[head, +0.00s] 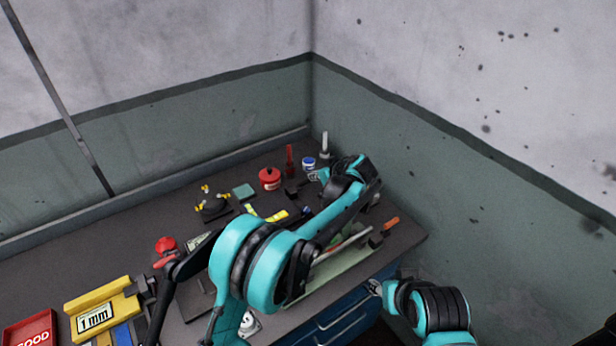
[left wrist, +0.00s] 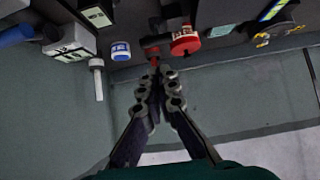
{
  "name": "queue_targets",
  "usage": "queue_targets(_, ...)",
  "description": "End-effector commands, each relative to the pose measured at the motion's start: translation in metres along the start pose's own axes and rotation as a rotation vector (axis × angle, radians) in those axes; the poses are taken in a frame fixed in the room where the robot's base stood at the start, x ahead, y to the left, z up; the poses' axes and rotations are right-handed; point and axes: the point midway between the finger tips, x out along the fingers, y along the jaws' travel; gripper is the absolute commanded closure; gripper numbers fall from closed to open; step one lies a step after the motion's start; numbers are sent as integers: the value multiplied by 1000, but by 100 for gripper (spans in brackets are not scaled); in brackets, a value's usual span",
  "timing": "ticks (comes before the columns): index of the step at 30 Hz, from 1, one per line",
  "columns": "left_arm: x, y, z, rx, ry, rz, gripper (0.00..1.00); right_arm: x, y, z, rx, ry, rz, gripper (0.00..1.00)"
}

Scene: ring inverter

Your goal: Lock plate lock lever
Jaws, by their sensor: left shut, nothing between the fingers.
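My left arm reaches across the workbench from the left. Its gripper (head: 314,177) is at the back corner of the bench, shut and empty. In the left wrist view its fingers (left wrist: 155,72) meet close to a slim red upright part (left wrist: 152,50), which also stands at the back of the bench in the head view (head: 289,157). I cannot tell whether this part is the plate lock lever, or whether the fingers touch it. The left forearm hides much of the bench's right half. My right gripper (head: 374,287) is low at the right, off the bench's front edge, too small to read.
A red round tin (head: 270,178), a blue-and-white tin (head: 309,163) and a white cylinder (head: 324,145) stand near the left gripper. Walls close the back and right. Yellow tools (head: 100,305), a red tray (head: 30,332) and a red knob (head: 165,246) are at the left.

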Motion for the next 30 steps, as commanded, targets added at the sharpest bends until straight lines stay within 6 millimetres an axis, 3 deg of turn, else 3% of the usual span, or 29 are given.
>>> queue_targets(6, -36, 0, 0, 1, 0, 1, 100, 0, 0, 0, 0, 0, 0, 60)
queue_targets(12, -46, 0, 0, -1, 1, 0, 100, 0, 0, 0, 0, 0, 0, 60)
queue_targets(21, -44, 0, -1, -1, 2, 0, 100, -1, 0, 0, 0, 0, 0, 60)
queue_targets(30, -9, 1, -33, -1, 53, 0, 100, -11, 0, -8, 0, 0, 0, 60)
